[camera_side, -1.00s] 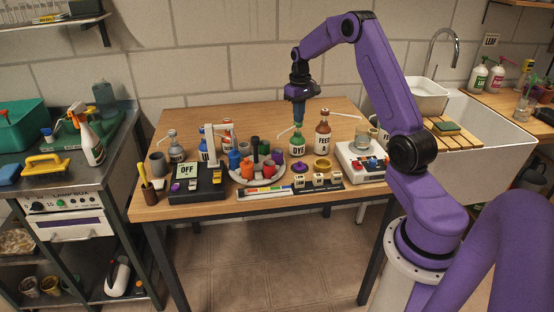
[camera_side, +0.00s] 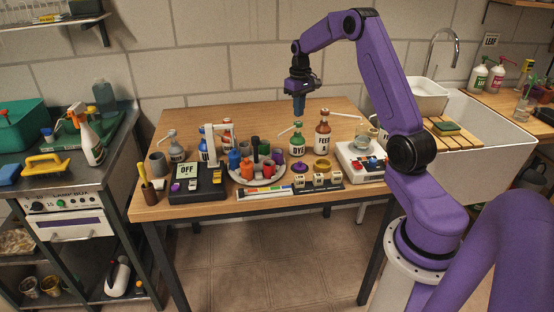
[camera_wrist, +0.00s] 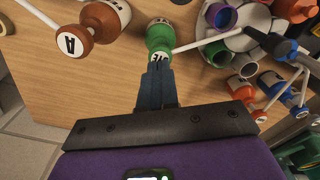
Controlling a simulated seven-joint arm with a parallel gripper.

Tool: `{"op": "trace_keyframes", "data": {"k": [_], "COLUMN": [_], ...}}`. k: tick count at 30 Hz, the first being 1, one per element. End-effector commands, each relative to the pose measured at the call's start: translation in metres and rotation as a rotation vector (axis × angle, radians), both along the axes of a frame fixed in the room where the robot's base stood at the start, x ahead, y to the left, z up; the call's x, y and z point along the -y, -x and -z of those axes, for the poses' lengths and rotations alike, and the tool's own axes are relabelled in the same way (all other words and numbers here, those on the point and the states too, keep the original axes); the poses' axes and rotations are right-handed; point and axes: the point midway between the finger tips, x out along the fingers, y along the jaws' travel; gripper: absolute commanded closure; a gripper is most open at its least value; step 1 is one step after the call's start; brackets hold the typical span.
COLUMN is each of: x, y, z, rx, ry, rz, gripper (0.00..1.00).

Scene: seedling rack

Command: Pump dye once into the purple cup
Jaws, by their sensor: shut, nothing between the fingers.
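My gripper (camera_side: 299,114) is shut and empty, pointing down above the pump head with a small gap.
The round grey tray (camera_side: 246,181) holds several coloured cups. The brown feed bottle (camera_side: 322,138) stands close to the right of the dye bottle. Other pump bottles stand at the left. A white device (camera_side: 362,167) is at the right. The table behind the bottles is clear.

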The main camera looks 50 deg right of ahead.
Motion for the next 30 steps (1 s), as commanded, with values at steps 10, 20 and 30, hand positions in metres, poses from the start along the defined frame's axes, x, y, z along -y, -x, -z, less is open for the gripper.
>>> {"op": "trace_keyframes", "data": {"k": [10,20,30], "x": [0.000,0.000,-0.002], "y": [-0.001,0.000,-0.001], "z": [-0.031,-0.053,-0.055], "rx": [0.003,0.002,0.001], "ry": [0.002,0.001,0.000], "rz": [-0.001,-0.001,-0.005], "gripper": [1.00,1.00,1.00]}}
